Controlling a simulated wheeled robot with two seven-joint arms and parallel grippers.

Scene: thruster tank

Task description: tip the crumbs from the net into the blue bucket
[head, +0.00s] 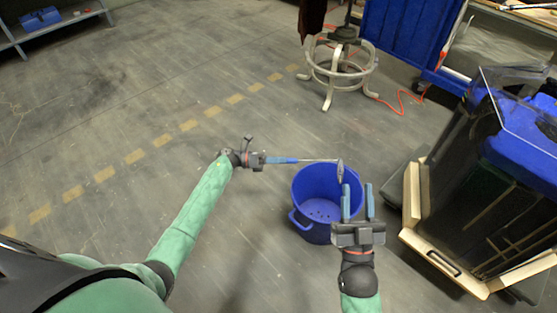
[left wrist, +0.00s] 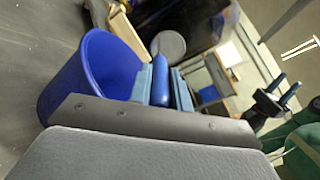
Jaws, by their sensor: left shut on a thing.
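My left gripper (head: 258,160) is shut on the blue handle of the net (head: 282,160). The net's thin shaft reaches right across the blue bucket (head: 303,190). Its hoop (head: 340,172) shows almost edge-on, turned on its side, over the bucket's right part. In the left wrist view, the blue handle (left wrist: 160,82) lies between my fingers, with the round grey hoop (left wrist: 168,45) beyond and the bucket (left wrist: 95,75) at left. Several small dark spots (head: 319,216) show low inside the bucket; I cannot tell if they are crumbs. My right gripper (head: 357,203) is open and empty at the bucket's right side.
A clear-walled tank (head: 500,150) with a wooden frame stands close at the right. A white-footed stool (head: 338,75) stands beyond the bucket, with an orange cable (head: 405,100) beside it. The floor left of the bucket is clear, with a dashed yellow line.

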